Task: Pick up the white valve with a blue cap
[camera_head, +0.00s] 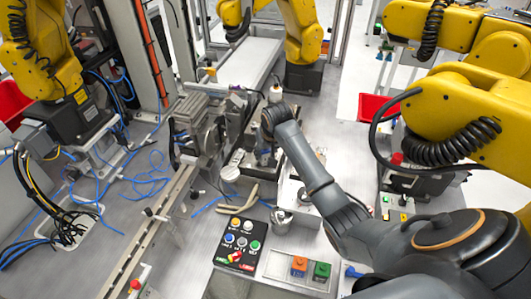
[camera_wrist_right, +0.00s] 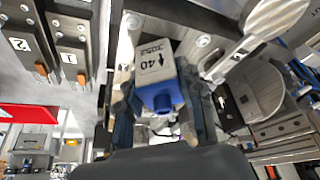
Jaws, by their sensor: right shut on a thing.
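The white valve (camera_wrist_right: 155,62) has a blue cap (camera_wrist_right: 162,97) and dark printed characters with an arrow on its face. In the right wrist view it sits between the dark fingers of my right gripper (camera_wrist_right: 160,108), which is shut on it. In the head view my right gripper (camera_head: 264,156) points down at the metal fixture in the middle of the bench. The valve cannot be made out clearly there, as the wrist and fixture parts crowd it. My left gripper is not in view.
A black button panel (camera_head: 240,242) and a white block with orange and green switches (camera_head: 298,267) stand in front. Metal fixtures (camera_head: 205,125) crowd the left of the gripper. Yellow robot arms (camera_head: 480,110) stand around the bench. Blue cables (camera_head: 150,180) lie at left.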

